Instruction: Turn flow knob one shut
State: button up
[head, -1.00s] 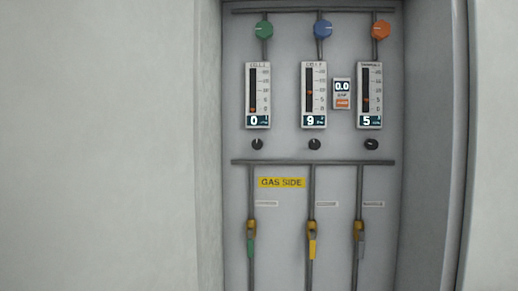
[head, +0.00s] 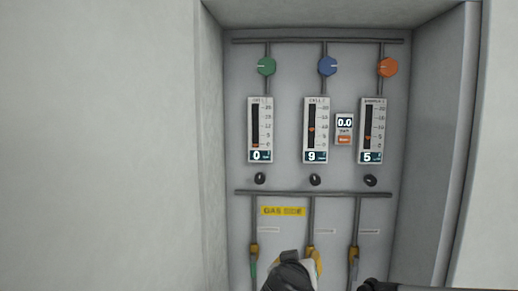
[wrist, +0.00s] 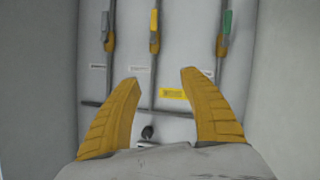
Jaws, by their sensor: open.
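Three small black knobs sit in a row under the flow meters. The left one (head: 260,180) is below the first meter (head: 260,130), whose display reads 0. The middle knob (head: 315,180) is below a meter reading 9, and the right knob (head: 370,181) is below one reading 5. My gripper (wrist: 160,75) is open and empty, its yellow fingers apart. In the head view it is at the bottom centre, below the knob row and in front of the lower pipes. The wrist view is upside down; one black knob (wrist: 147,132) shows between the fingers.
Green (head: 267,66), blue (head: 328,66) and orange (head: 388,67) knobs are above the meters. A horizontal pipe (head: 350,194) runs below the black knobs, above the yellow label (head: 284,211) and handled valves. The panel is recessed between side walls.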

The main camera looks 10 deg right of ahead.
aim_at(259, 180)
jog(key=w+a+r+t+p, duration=0.2)
jog(key=w+a+r+p, duration=0.25)
jog(key=r, duration=0.35)
jog(key=w+a+r+t+p, duration=0.3)
jog(key=w+a+r, duration=0.2)
jog(key=r, duration=0.2)
jog(key=shift+n, duration=0.3)
jog(key=p+x, duration=0.1)
jog(key=x, duration=0.9)
jog(key=shift+w+d, duration=0.15)
grip_shut()
